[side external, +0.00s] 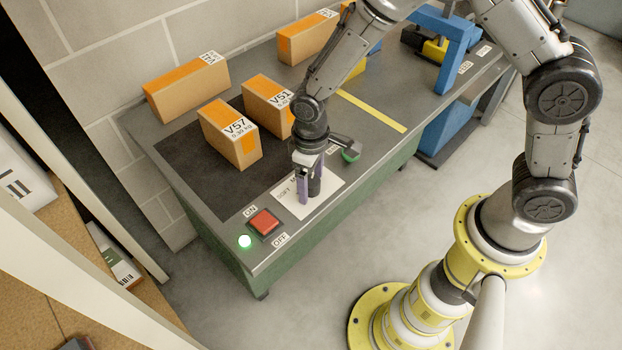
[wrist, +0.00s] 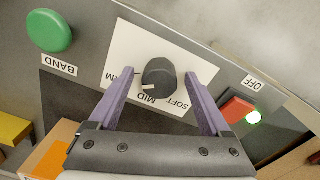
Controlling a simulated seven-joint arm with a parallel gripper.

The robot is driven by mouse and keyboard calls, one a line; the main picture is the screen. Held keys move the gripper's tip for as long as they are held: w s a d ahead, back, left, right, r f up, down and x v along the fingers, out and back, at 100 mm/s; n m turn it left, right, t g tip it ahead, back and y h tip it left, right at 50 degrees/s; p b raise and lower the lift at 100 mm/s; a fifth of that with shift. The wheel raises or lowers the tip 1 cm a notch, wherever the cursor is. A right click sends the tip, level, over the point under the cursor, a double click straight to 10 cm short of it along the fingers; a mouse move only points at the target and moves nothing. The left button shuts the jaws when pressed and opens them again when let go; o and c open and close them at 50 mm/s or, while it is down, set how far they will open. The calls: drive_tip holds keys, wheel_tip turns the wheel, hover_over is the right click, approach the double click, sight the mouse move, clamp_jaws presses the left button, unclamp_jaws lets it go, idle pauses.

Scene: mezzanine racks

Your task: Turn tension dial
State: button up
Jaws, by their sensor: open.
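The tension dial (wrist: 158,78) is a dark knob on a white card (wrist: 196,62) marked SOFT, MID and a partly covered word ending in RM. A light mark on the knob is on the side by MID. My gripper (wrist: 160,95) is open with purple fingers, one to each side of the dial in the wrist view, with visible gaps between them and the knob. In the side view my gripper (side external: 308,190) points down over the white card (side external: 323,202) near the bench's front edge and hides much of the dial.
A red switch (side external: 264,222) marked ON and OFF and a lit green lamp (side external: 245,241) are left of the card. A green BAND knob (wrist: 50,32) is on the other side. Boxes V57 (side external: 230,134) and V51 (side external: 268,104) stand behind on the dark belt.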

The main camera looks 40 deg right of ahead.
sight(311, 181)
wheel_tip(311, 181, up, 14)
drive_tip(key=shift+a, duration=0.15)
idle(0.4)
drive_tip(key=shift+f, duration=0.1)
